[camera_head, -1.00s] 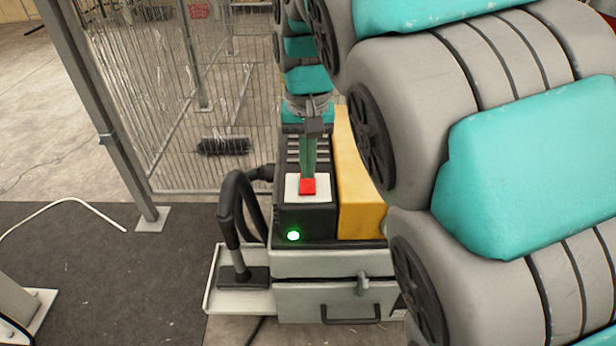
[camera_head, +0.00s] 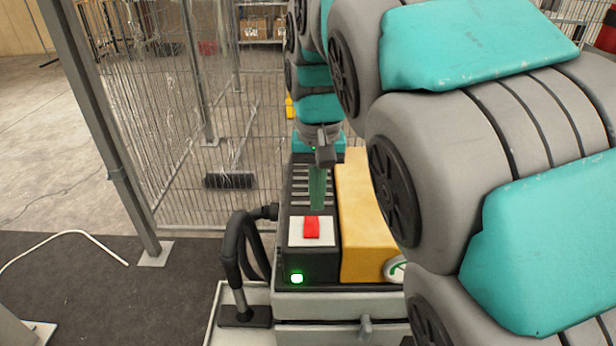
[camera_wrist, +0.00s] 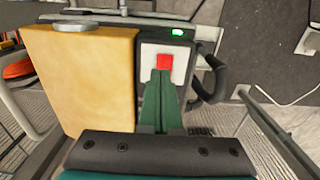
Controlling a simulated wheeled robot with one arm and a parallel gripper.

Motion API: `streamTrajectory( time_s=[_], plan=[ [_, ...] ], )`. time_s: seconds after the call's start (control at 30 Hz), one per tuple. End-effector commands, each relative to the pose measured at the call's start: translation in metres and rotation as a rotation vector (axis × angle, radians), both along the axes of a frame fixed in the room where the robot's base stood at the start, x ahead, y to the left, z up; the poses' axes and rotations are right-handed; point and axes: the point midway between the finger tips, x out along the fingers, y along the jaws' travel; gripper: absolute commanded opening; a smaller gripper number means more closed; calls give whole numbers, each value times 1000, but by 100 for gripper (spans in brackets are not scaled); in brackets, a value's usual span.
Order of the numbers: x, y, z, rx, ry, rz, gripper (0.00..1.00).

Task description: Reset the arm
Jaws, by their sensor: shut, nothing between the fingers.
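A red button (camera_head: 311,228) sits on a white plate (camera_head: 297,238) on top of a black machine (camera_head: 311,266). A green light (camera_head: 297,278) glows on the machine's front. My gripper (camera_head: 317,207) has green fingers pointing down, closed together and empty, just behind and above the button. In the wrist view the fingertips (camera_wrist: 164,76) appear right beside the red button (camera_wrist: 165,63); I cannot tell the exact gap. The green light also shows in the wrist view (camera_wrist: 178,32).
A yellow block (camera_head: 362,210) stands right of the black machine, close to my arm. A black hose (camera_head: 231,262) curves at the machine's left. A wire fence (camera_head: 265,130) stands behind, with a post (camera_head: 105,150) at left. Dark floor lies open at left.

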Motion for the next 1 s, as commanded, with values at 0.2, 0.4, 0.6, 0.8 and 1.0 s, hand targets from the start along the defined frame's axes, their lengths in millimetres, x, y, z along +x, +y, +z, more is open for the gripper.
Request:
streamTrajectory(
  time_s=[0.2, 0.4, 0.6, 0.8, 1.0],
  plan=[
    [-58, -52, -19, -3, 37, -35, 0],
    [-135, -93, -53, -1, 86, -32, 0],
    [-205, -113, -90, 2, 131, 5, 0],
    [-239, -119, -110, 4, 150, 36, 0],
    [-243, -119, -112, 3, 151, 42, 0]
  ],
)
